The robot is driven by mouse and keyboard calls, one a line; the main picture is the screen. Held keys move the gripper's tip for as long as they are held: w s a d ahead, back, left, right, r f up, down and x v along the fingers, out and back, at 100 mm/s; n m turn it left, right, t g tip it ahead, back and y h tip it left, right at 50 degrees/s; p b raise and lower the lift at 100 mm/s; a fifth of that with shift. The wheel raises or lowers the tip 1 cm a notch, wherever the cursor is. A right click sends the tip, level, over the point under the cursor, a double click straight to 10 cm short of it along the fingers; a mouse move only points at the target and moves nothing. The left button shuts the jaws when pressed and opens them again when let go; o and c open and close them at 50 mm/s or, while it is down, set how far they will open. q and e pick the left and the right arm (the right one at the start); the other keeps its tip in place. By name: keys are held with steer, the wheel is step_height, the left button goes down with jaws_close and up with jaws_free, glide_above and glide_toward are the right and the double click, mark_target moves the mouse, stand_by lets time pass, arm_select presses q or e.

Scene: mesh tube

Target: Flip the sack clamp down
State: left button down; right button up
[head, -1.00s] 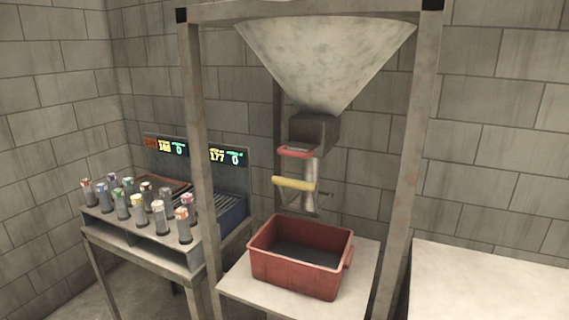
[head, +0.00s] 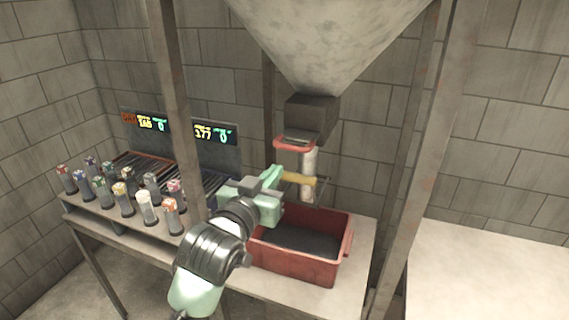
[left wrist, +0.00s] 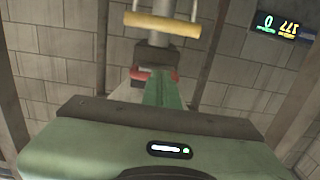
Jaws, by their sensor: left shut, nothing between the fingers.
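A tube spout (head: 309,162) hangs under the hopper. It carries a yellow-handled bar (head: 299,178), which looks like the sack clamp, and a red handle (head: 294,145) above it. My left gripper (head: 274,178) is shut and empty. In the head view it overlaps the left end of the yellow bar; I cannot tell whether they touch. In the left wrist view, which is upside down, the shut green fingers (left wrist: 163,92) stand in front of the red handle (left wrist: 150,74), and the yellow bar (left wrist: 162,23) lies clear of them. My right gripper is out of view.
A red bin (head: 296,265) with dark contents stands below the spout on a small table. The hopper cone (head: 325,40) is above, between upright frame posts (head: 172,100). A rack with several capped tubes (head: 123,200) and displays is left. A bare tabletop (head: 490,270) is right.

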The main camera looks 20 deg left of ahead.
arm_select(q)
steer(key=shift+s+d, duration=0.1)
steer(key=shift+s, duration=0.05)
steer(key=p, duration=0.4)
glide_above(289, 180)
steer(key=w, duration=0.1)
steer(key=shift+w+f, duration=0.15)
steer(key=shift+f, duration=0.1)
steer(key=f, duration=0.1)
steer(key=s+f, duration=0.1)
steer(key=shift+s+f, duration=0.15)
steer(key=shift+f, duration=0.2)
steer(key=shift+s+f+p, duration=0.3)
steer(key=shift+s+f, duration=0.05)
steer(key=shift+f, duration=0.15)
steer(key=shift+w, duration=0.1)
steer(key=shift+f, duration=0.1)
